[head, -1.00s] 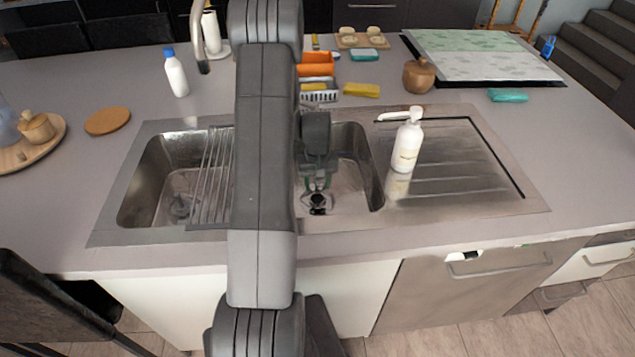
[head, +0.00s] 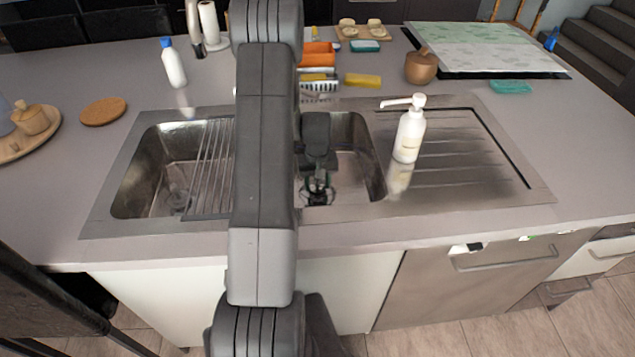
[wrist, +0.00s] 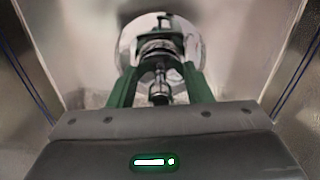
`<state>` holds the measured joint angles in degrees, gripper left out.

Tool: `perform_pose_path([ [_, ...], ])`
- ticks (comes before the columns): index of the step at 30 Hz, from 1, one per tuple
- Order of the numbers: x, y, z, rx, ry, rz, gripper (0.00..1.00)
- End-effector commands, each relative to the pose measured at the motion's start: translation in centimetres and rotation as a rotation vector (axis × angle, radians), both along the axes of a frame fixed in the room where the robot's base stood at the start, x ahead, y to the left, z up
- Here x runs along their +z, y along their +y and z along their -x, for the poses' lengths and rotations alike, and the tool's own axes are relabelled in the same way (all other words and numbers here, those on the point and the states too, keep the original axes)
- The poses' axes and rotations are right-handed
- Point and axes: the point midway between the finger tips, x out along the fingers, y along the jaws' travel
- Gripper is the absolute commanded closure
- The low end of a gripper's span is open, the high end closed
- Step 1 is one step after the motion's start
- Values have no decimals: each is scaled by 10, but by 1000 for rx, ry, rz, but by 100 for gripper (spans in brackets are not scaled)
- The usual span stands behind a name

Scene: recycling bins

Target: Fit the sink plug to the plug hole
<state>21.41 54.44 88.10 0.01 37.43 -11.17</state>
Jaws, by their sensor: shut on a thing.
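My gripper (head: 318,188) is low in the right basin of the sink (head: 350,175), partly hidden by my arm. In the wrist view, my gripper's two green fingers (wrist: 160,88) are shut on the sink plug (wrist: 160,68), a small metal piece with a stem. The plug hole shows as a round, bright metal ring (wrist: 190,40) on the basin floor, around and behind the plug in the picture. The plug appears lined up with the hole's middle. I cannot tell whether it is above the hole or in it.
A white pump bottle (head: 408,135) stands on the drainer right of the basin. A wire rack (head: 208,165) lies over the left basin. Basin walls stand close around my gripper. An orange container (head: 318,52) and a yellow sponge (head: 362,80) lie behind the sink.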

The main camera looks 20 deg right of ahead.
Motion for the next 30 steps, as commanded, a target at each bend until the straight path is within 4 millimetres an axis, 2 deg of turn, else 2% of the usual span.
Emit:
perform_pose_path([
  [12,-12,0,0,0,0,0,77],
  [13,-11,0,0,0,0,0,51],
  [16,-11,0,1,0,2,-1,31],
  [17,-11,1,0,0,2,-1,29],
  [26,-10,0,0,0,0,0,29],
  [30,1,0,-1,0,-1,0,29],
])
